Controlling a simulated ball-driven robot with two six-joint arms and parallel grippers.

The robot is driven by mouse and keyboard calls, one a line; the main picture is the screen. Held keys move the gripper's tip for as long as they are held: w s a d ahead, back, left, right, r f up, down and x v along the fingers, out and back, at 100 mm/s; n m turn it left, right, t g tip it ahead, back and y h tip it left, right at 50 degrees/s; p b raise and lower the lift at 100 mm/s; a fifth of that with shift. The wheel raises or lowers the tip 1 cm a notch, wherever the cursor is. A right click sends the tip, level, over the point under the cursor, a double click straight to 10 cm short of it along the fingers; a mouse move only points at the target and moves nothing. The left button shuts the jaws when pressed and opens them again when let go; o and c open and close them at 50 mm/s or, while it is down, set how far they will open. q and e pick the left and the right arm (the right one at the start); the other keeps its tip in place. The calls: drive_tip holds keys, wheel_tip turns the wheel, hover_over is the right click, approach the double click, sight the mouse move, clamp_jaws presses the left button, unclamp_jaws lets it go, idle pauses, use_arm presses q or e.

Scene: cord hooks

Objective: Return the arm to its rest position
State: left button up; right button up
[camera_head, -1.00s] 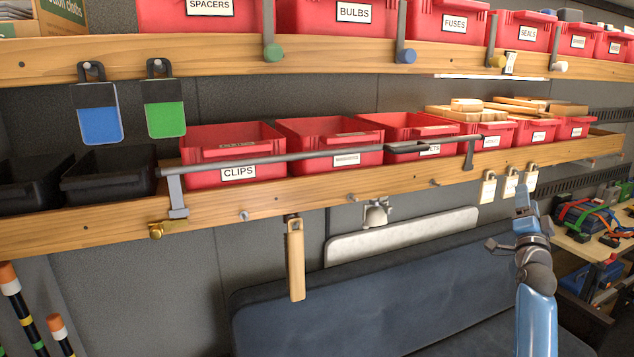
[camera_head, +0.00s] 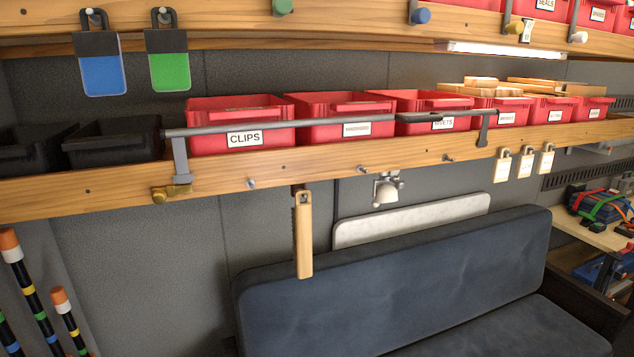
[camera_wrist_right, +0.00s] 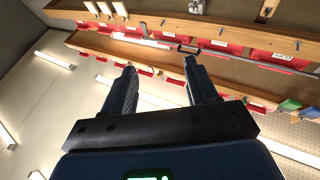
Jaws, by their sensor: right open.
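My right gripper (camera_wrist_right: 160,85) shows in the right wrist view with its two dark fingers spread apart and nothing between them. Beyond the fingertips in that view are the wooden shelves with red bins (camera_wrist_right: 220,43), seen tilted. No arm or gripper of mine shows in the head view now. My left gripper is in neither current view.
In the head view, a wooden shelf (camera_head: 330,165) carries red bins (camera_head: 240,135), with a grey rail (camera_head: 290,126) along its front. A wooden-handled tool (camera_head: 304,235) and several padlock-shaped tags (camera_head: 524,163) hang below. A dark blue padded bench (camera_head: 400,255) stands beneath.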

drive_tip(key=s+a+f+n+g+y+b, duration=0.1)
drive_tip(key=s+a+f+g, duration=0.1)
drive_tip(key=s+f, duration=0.4)
drive_tip(key=s+a+f+n+g+y+b, duration=0.1)
drive_tip(key=s+a+f, duration=0.3)
drive_tip(key=s, duration=0.6)
wheel_tip(320, 180, down, 3)
drive_tip(key=shift+s+a+r+g+y+b, duration=0.2)
drive_tip(key=shift+s+g+y+b, duration=0.1)
drive_tip(key=shift+g+y+b, duration=0.4)
